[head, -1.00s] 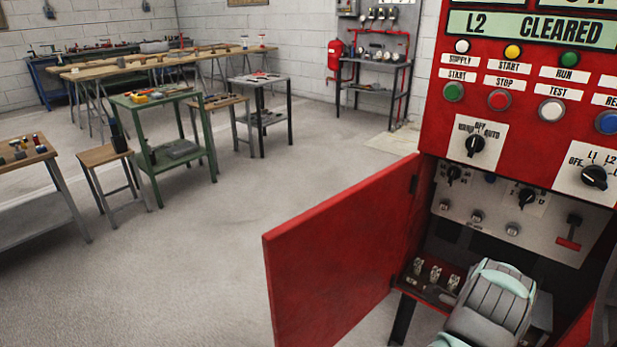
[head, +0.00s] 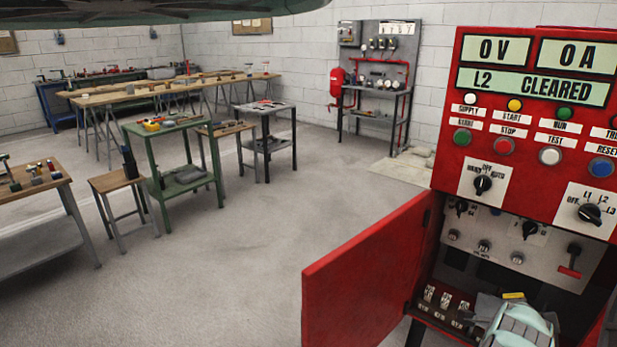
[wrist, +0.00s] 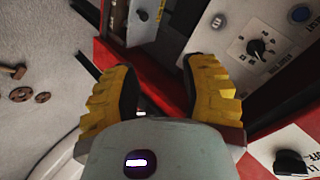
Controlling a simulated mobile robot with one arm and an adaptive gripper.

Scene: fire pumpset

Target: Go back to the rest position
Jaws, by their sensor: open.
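My gripper (wrist: 160,88) shows in the wrist view with its two yellow ribbed fingers apart and nothing between them. It is in front of the red pump control cabinet (head: 446,165), tilted against it. In the head view my grey-green wrist part is at the bottom right, in front of the cabinet's lower opening, and hides most of the gripper. The cabinet's red door (head: 365,275) stands open to the left. The display (head: 530,86) reads "L2 CLEARED", with 0 V and 0 A above.
Several small fuse-like parts (head: 445,300) sit on the cabinet's lower shelf. A green bench (head: 178,126), a wooden stool (head: 112,182) and other work tables stand at the left and back. The floor left of the door is clear.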

